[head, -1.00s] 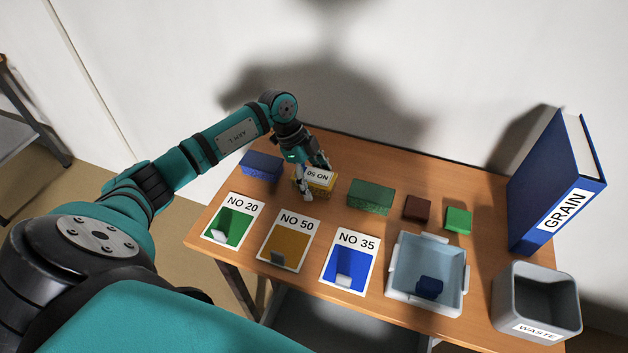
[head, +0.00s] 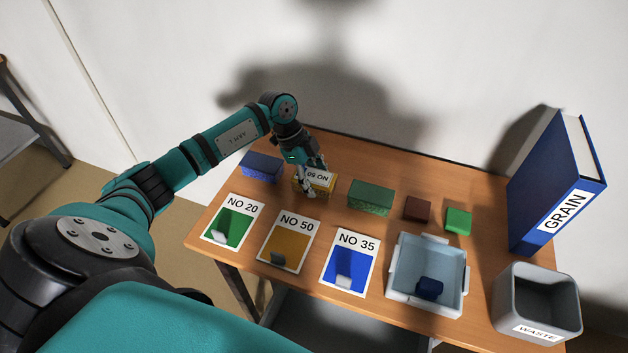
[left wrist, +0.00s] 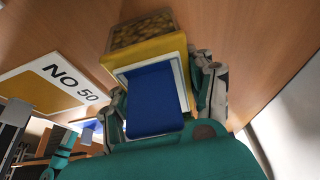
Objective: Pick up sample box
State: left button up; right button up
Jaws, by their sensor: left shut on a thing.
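I cannot tell whether the box is off the table. My right gripper is not in view.
In front lie cards NO 20 (head: 245,207), NO 50 (head: 296,222) and NO 35 (head: 357,241). To the right are a dark red block (head: 417,209), a green block (head: 458,220), a pale tray (head: 398,285), a waste bin (head: 535,333) and a GRAIN binder (head: 548,175).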

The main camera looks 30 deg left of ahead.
pick_arm(q)
jog(key=shift+r, duration=0.1)
jog(key=shift+r+b, duration=0.15)
jog(key=shift+b, duration=0.15)
notch_tip(320, 180, up, 3)
jog(key=shift+r, duration=0.2)
jog(key=s+d, duration=0.2)
jog(key=s, duration=0.3)
jog(key=s+d+r+b, duration=0.1)
jog(key=s+d, duration=0.1)
jog(key=s, duration=0.2)
jog(key=s+d, duration=0.2)
jog(key=s, duration=0.3)
jog(key=shift+s+d+r+b, duration=0.3)
jog(key=shift+d+r+b, duration=0.05)
jog(key=shift+d+b, duration=0.05)
